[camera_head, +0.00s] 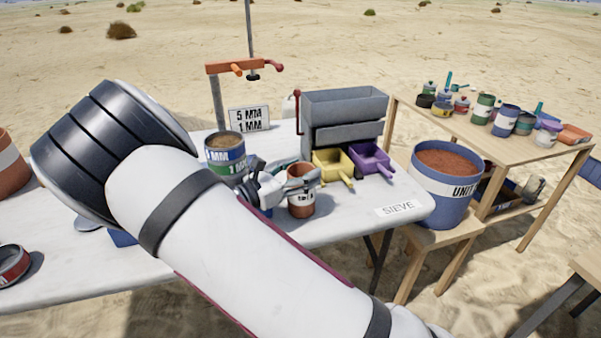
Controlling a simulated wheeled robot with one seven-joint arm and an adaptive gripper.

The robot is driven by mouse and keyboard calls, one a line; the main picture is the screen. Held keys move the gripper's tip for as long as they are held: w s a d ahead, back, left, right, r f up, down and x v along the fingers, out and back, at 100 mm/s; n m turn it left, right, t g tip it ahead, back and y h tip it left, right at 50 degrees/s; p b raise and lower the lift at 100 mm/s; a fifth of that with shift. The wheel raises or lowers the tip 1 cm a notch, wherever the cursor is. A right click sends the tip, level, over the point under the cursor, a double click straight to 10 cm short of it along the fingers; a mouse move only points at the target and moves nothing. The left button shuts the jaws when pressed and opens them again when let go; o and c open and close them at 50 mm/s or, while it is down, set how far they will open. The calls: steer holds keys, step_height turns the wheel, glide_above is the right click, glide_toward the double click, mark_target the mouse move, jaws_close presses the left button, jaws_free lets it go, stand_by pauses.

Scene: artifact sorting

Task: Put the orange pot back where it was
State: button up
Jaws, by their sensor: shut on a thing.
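The orange pot (301,209) with a white label band is upright at the front middle of the white table, left of the SIEVE label. My gripper (303,182) reaches it from the left and is shut on its upper part. Part of the pot's rim is hidden behind the fingers. I cannot tell whether its base touches the table.
A blue and green can (225,155) stands just left of my gripper. The grey sieve box (343,108) has yellow (333,165) and purple (370,160) scoops before it. A blue UNIT bucket (443,200) stands right. My arm hides much of the table's front.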

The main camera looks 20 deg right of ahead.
steer(key=o, duration=1.8)
steer(key=shift+f, duration=0.15)
steer(key=shift+o, duration=0.2)
